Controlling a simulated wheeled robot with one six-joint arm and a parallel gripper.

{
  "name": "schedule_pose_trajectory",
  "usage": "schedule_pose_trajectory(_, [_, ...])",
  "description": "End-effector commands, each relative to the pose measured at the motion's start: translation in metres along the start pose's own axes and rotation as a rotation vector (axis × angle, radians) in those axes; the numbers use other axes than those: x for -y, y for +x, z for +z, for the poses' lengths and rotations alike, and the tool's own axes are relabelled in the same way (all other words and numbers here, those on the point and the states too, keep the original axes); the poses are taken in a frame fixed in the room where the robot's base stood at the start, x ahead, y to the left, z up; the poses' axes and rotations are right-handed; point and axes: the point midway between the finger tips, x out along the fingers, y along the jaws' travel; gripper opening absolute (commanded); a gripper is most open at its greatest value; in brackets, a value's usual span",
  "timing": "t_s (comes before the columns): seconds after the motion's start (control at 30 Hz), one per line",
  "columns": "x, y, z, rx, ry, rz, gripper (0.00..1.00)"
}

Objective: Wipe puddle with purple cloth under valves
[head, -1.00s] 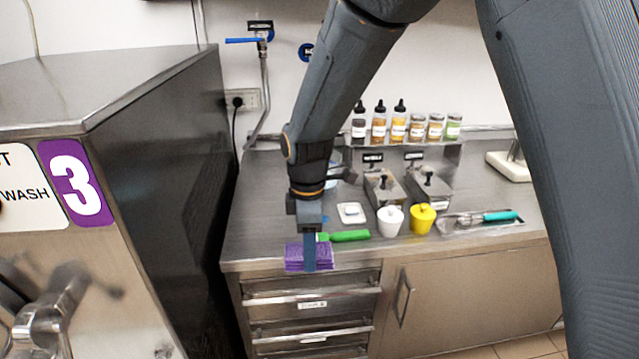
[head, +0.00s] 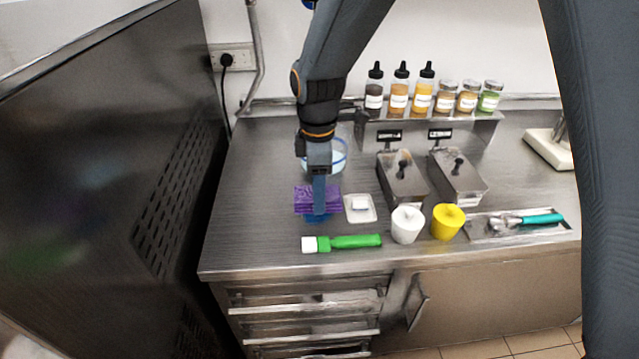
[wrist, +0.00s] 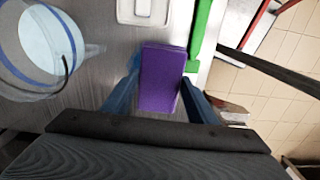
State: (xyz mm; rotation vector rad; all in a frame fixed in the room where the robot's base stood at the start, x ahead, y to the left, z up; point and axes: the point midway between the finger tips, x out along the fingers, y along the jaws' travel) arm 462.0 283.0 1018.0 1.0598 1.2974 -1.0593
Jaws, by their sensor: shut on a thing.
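The purple cloth (head: 303,200) is a folded stack in my gripper (head: 319,206), over the left part of the steel counter. In the wrist view the cloth (wrist: 162,78) sits between my two blue fingers, which are shut on it. I cannot tell whether its underside touches the counter. No puddle can be made out in either view. Only a scrap of a blue valve (head: 308,4) shows at the top edge of the head view, partly behind my arm.
A blue-rimmed clear tub (head: 340,160) stands just behind the cloth. A white dish (head: 360,208) is right of it, and a green-handled brush (head: 350,241) lies in front. White (head: 407,226) and yellow (head: 448,224) pots stand further right. The counter's left part is clear.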

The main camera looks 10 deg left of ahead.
Motion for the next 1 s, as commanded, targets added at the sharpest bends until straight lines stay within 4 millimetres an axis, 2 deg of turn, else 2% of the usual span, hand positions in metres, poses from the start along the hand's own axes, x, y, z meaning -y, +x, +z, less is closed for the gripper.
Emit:
schedule_pose_trajectory(0.6, [0.0, 0.054, 0.0, 0.0, 0.0, -0.001, 0.35])
schedule_pose_trajectory(1.0, [0.0, 0.056, 0.0, 0.0, 0.0, 0.0, 0.35])
